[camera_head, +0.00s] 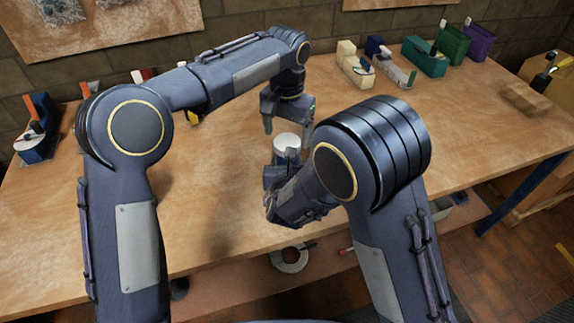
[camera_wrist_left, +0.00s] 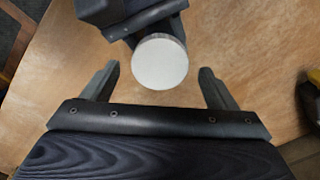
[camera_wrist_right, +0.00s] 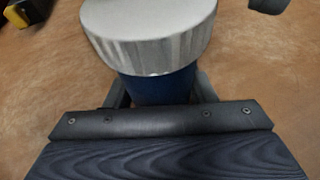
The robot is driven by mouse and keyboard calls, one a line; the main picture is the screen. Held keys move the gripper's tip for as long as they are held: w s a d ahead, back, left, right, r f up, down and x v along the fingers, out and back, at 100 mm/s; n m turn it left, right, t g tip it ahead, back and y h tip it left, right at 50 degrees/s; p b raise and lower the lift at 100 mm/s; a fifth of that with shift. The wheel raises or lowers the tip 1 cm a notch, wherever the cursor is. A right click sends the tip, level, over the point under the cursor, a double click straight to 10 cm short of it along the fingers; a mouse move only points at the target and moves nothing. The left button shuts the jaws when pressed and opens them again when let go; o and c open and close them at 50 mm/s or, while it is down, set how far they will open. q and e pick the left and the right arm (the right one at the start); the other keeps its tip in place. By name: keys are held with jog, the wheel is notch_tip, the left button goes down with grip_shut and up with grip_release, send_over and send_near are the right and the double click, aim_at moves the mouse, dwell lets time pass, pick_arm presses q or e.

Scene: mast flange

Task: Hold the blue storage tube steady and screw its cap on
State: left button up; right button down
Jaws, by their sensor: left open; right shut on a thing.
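The blue storage tube (camera_wrist_right: 160,90) shows in the right wrist view between the fingers of my right gripper (camera_head: 281,168), which is shut on it. The wide pale grey cap (camera_wrist_right: 150,32), with a ribbed side, sits on top of the tube. Whether it is threaded down cannot be told. In the head view the cap (camera_head: 287,141) shows white above my right gripper, and the tube is mostly hidden. My left gripper (camera_wrist_left: 159,72) is open above the cap. In the left wrist view the round cap top (camera_wrist_left: 159,62) lies between its fingertips, with a gap on both sides.
Several planes and coloured blocks, including a green one (camera_head: 425,57), line the back of the wooden bench (camera_head: 225,190). Another plane (camera_head: 38,130) stands at the far left. A yellow item (camera_head: 193,117) lies behind my left arm. The bench around the tube is mostly clear.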

pick_arm(q)
notch_tip(320, 180, up, 2)
jog(key=shift+r, duration=0.1)
jog(key=shift+c, duration=0.4)
jog(key=shift+r+n, duration=0.4)
jog(key=shift+n, duration=0.5)
notch_tip(320, 180, up, 3)
jog(key=n, duration=0.3)
jog(key=shift+f, duration=0.2)
jog(key=shift+f, duration=4.05)
